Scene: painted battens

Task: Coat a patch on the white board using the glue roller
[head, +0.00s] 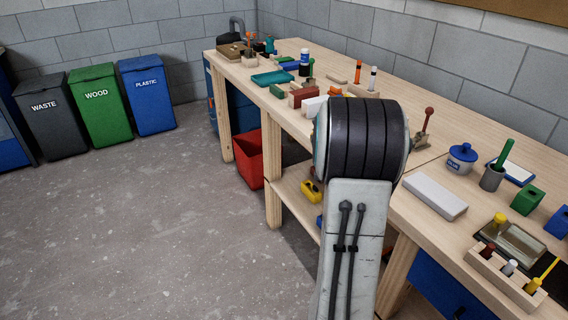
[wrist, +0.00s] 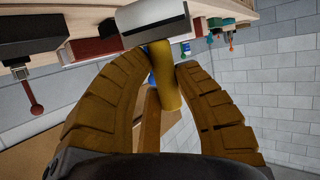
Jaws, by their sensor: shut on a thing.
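My gripper (wrist: 162,62) has its two brown ribbed fingers closed around the glue roller (wrist: 167,80), which shows as a yellow cylinder with a brown shaft behind it. The white board (wrist: 150,20) is just past the fingertips at the top of the wrist view. The yellow end overlaps its lower edge in the picture; I cannot tell whether they touch. In the head view, the white board (head: 313,107) shows partly beside my arm, which hides my gripper and the roller.
A red block (head: 302,97) and a green block lie beyond the white board. A clamp with a red knob (head: 428,122), a blue-lidded glue pot (head: 461,158) and a pale block (head: 435,196) are to the right. A red bin (head: 249,160) stands below the bench.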

